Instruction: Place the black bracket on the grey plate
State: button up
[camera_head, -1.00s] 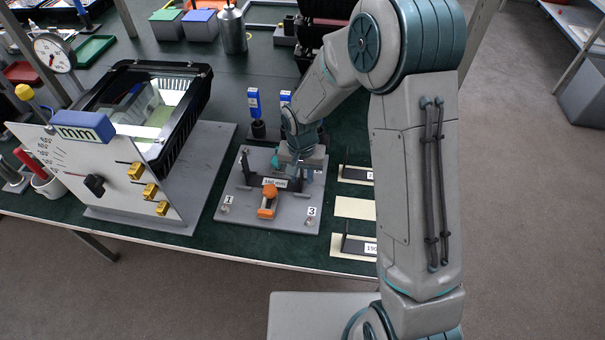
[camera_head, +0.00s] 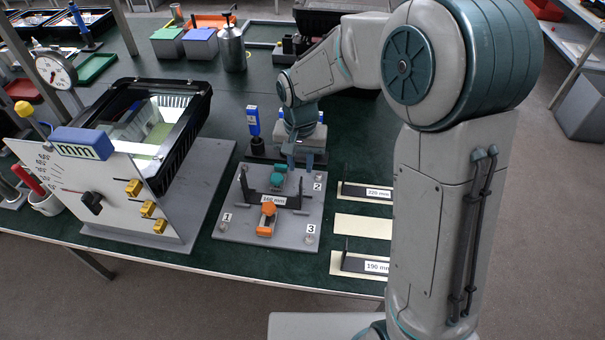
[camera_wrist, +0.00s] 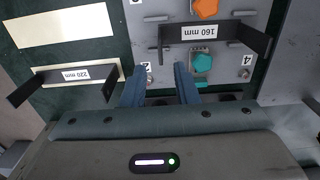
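The black bracket (camera_head: 290,203), labelled 160 mm, lies across the grey plate (camera_head: 232,215), its end arms standing up. It also shows in the wrist view (camera_wrist: 238,31). An orange clamp (camera_head: 267,219) is on the bracket's near side and a teal clamp (camera_head: 278,176) on its far side. In the wrist view the teal clamp (camera_wrist: 203,63) sits close against the bracket; whether it presses on it I cannot tell. My gripper (camera_head: 291,165) is over the plate's far edge near corner 2. Its two fingers (camera_wrist: 160,76) are apart with nothing between them.
A 220 mm bracket (camera_head: 352,190) and a 190 mm bracket (camera_head: 352,262) lie on cream cards to the right, with an empty card (camera_head: 363,227) between. A gauge panel (camera_head: 65,185) and a black floodlight housing (camera_head: 204,95) stand left. A blue-topped tool (camera_head: 253,122) stands behind the plate.

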jog(key=s+d+r+t, duration=0.1)
jog(key=s+d+r, duration=0.3)
jog(key=s+d, duration=0.4)
jog(key=s+d+r+n+t, duration=0.1)
jog(key=s+d+r+t, duration=0.1)
jog(key=s+d+r, duration=0.3)
jog(key=s+d, duration=0.3)
jog(key=s, duration=0.2)
jog(key=shift+s+r+n, duration=0.15)
jog(key=shift+r+n, duration=0.15)
